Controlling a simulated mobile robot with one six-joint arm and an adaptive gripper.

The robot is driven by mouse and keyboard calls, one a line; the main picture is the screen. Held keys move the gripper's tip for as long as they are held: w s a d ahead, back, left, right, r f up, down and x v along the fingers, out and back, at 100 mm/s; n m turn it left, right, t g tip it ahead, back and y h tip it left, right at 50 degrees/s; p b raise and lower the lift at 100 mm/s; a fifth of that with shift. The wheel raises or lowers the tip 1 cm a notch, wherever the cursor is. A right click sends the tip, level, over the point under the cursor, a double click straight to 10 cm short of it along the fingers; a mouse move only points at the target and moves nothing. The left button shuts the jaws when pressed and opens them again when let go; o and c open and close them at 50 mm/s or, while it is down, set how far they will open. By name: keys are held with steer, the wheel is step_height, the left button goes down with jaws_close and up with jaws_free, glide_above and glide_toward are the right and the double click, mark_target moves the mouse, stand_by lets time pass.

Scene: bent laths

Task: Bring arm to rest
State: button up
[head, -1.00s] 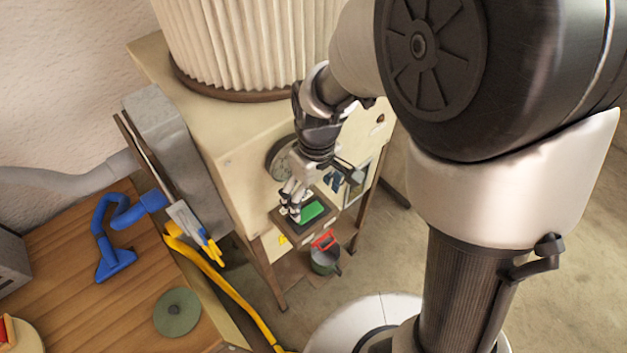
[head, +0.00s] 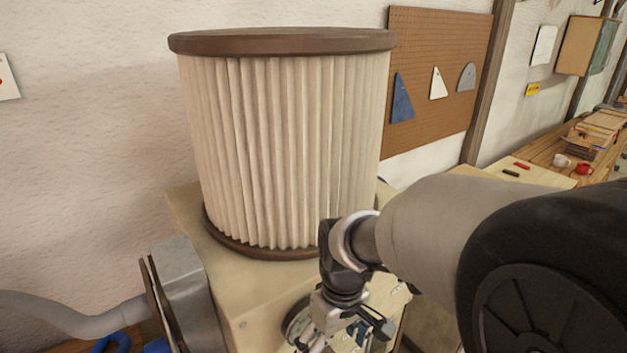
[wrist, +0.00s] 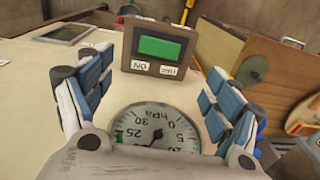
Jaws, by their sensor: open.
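My gripper (wrist: 150,105) is open and empty in the wrist view, with its blue-padded fingers spread on either side. Between and beyond them is a panel with a round pressure gauge (wrist: 155,130) and a brown switch box with a green rocker (wrist: 160,47). The fingers appear apart from the switch box. In the head view my arm reaches in from the right. My gripper (head: 318,345) is at the bottom edge there, partly cut off, in front of the cream cabinet (head: 245,290). The switch box is not in the head view now.
A large pleated filter (head: 285,150) stands on the cabinet close behind my wrist. A grey box with a hose (head: 75,315) is at the left. A pegboard (head: 440,75) hangs behind. A workbench (head: 555,150) with wood pieces and cups is at the far right.

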steer(key=s+d+m+t+b, duration=0.2)
steer(key=s+d+m+b, duration=0.1)
steer(key=s, duration=0.4)
steer(key=s+d+m+t+b, duration=0.2)
steer(key=s+d+m+b, duration=0.1)
steer(key=s+d+b, duration=0.3)
steer(key=shift+s+d+m+t+h+b, duration=0.3)
steer(key=shift+s+t+b, duration=0.15)
steer(key=shift+b, duration=0.45)
steer(key=shift+c, duration=0.4)
